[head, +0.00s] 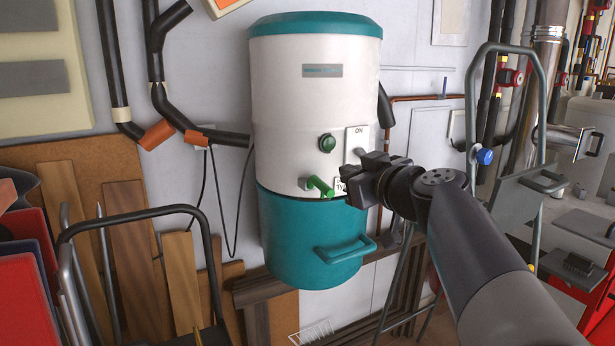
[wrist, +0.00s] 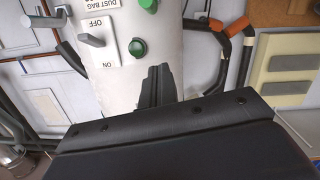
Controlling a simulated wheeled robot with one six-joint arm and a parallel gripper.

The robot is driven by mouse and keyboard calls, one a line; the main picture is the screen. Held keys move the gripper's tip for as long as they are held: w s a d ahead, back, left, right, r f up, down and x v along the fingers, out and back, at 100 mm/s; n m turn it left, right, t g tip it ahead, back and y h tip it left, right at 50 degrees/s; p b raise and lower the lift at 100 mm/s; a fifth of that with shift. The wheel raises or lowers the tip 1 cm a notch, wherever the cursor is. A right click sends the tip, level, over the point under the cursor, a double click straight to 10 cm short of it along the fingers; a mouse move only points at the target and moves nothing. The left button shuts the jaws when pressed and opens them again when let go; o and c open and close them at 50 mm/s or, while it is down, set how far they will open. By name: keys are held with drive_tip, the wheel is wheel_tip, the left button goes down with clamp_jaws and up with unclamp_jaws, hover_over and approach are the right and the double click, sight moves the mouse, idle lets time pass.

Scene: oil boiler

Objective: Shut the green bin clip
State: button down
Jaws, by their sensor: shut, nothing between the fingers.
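The green clip (head: 320,186) is a short bar sticking out from the white drum (head: 285,100), just above the seam with the teal bin (head: 300,235). In the wrist view only a green piece (wrist: 149,5), probably this clip, shows at the top edge. My gripper (head: 353,176) is shut and empty, just right of the clip in the head view, partly covering the switch plate and a label. A gap shows between them in the picture; their depth apart is unclear. The wrist view shows the shut fingers (wrist: 156,75) against the white drum.
A round green button (head: 327,143) sits above the clip. The ON/OFF switch plate (wrist: 108,50) has a grey lever (wrist: 90,39). A teal handle (head: 346,249) juts from the bin. A metal frame (head: 140,215) stands front left, and a stepladder (head: 510,190) stands right.

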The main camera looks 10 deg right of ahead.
drive_tip(key=p, duration=0.3)
hover_over(328, 191)
drive_tip(key=f, duration=0.1)
drive_tip(key=shift+a+f, duration=0.2)
drive_tip(key=shift+f, duration=1)
drive_tip(key=shift+w+d+f, duration=0.15)
drive_tip(key=shift+d+f, duration=0.05)
drive_tip(key=shift+f, duration=0.8)
drive_tip(key=shift+f+b, duration=0.15)
drive_tip(key=shift+b, duration=0.55)
drive_tip(key=shift+f+b, duration=0.25)
drive_tip(key=shift+b, duration=0.75)
drive_tip(key=shift+r, duration=0.1)
drive_tip(key=shift+t, duration=0.3)
